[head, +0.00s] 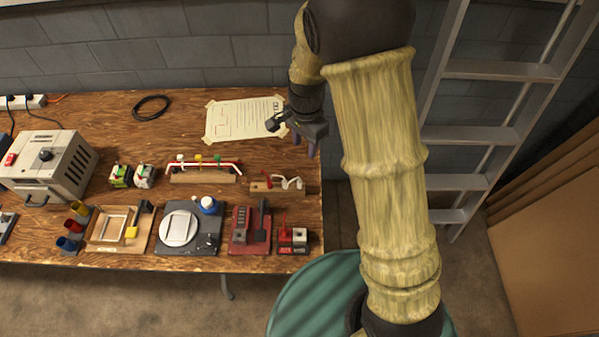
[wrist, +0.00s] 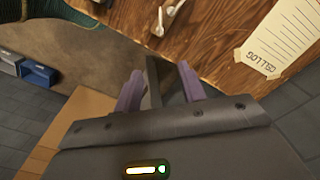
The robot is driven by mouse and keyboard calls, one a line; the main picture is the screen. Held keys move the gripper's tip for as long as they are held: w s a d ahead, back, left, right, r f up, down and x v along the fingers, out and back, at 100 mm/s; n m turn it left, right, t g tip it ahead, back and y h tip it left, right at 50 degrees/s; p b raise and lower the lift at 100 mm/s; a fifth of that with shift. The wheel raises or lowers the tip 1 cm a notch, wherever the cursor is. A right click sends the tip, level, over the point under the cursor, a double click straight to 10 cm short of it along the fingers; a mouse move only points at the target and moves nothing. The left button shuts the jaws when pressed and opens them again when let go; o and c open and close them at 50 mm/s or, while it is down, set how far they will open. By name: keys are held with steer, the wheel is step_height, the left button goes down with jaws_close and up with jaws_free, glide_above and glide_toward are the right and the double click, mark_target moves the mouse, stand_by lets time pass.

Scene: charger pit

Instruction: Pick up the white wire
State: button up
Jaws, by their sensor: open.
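The white wire (head: 291,182) is a short bent piece on a small wooden block (head: 262,187) near the right edge of the bench, beside a small red part. In the wrist view a white bent piece (wrist: 172,14), which looks like this wire, shows at the top, beyond the fingers. My gripper (head: 304,144) is open, its purple fingers apart and empty. In the head view it appears behind the wire, by the bench's right edge. In the wrist view the gripper (wrist: 161,72) has its fingertips near the bench edge, apart from the white piece.
A paper sheet (head: 243,119) lies taped behind the wire. A rack with a red-and-white bar (head: 203,173) stands to its left. Red devices (head: 250,231) sit in front. A ladder (head: 484,130) leans right of the bench (head: 90,110). Open wood lies around the black cable coil (head: 151,107).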

steer(key=shift+w+a, duration=0.1)
steer(key=shift+a, duration=0.1)
steer(key=p, duration=0.1)
glide_above(299, 181)
steer(key=d, duration=0.1)
steer(key=f, duration=1.2)
steer(key=shift+w, duration=0.4)
steer(key=shift+s+a+f+p, duration=0.15)
steer(key=shift+f+p, duration=0.05)
steer(key=shift+f, duration=0.65)
steer(key=shift+s+a+f+p, duration=0.1)
steer(key=shift+s+f+p, duration=0.15)
steer(key=shift+f, duration=0.65)
steer(key=shift+s+a+f+p, duration=0.1)
steer(key=shift+a+f+p, duration=0.1)
steer(key=shift+f, duration=0.65)
